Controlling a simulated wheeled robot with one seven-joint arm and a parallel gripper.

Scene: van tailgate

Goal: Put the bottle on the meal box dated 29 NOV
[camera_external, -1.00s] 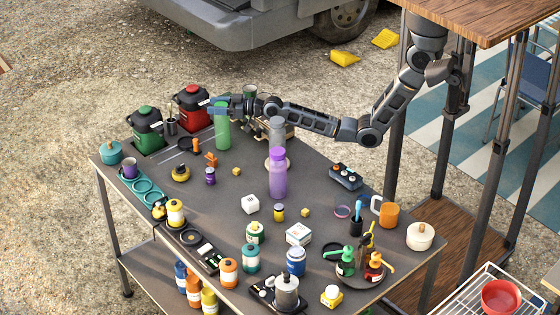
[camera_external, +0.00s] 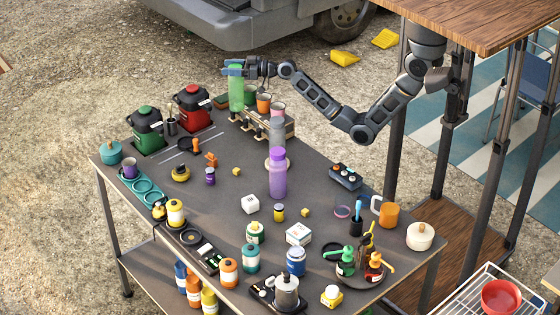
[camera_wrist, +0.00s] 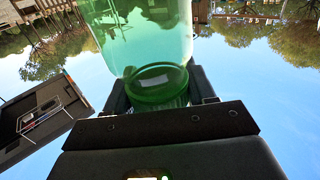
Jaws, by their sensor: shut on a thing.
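My gripper (camera_external: 236,70) is shut on a green translucent bottle (camera_external: 236,92) near its top. The bottle hangs upright at the far edge of the table, apparently raised, in front of or above the cup rack. In the wrist view the green bottle (camera_wrist: 150,40) fills the upper middle, between the dark fingers (camera_wrist: 155,92). A white box with small markings (camera_external: 298,234) lies on the near half of the table. A smaller white cube (camera_external: 250,204) with dark marks lies farther back. No date is readable on either, so I cannot tell which is the 29 NOV meal box.
A wooden rack with cups (camera_external: 284,130) lines the far edge. Red (camera_external: 192,110) and green (camera_external: 146,130) canisters stand at left. Small jars and a coffee pot (camera_external: 286,290) crowd the near side.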

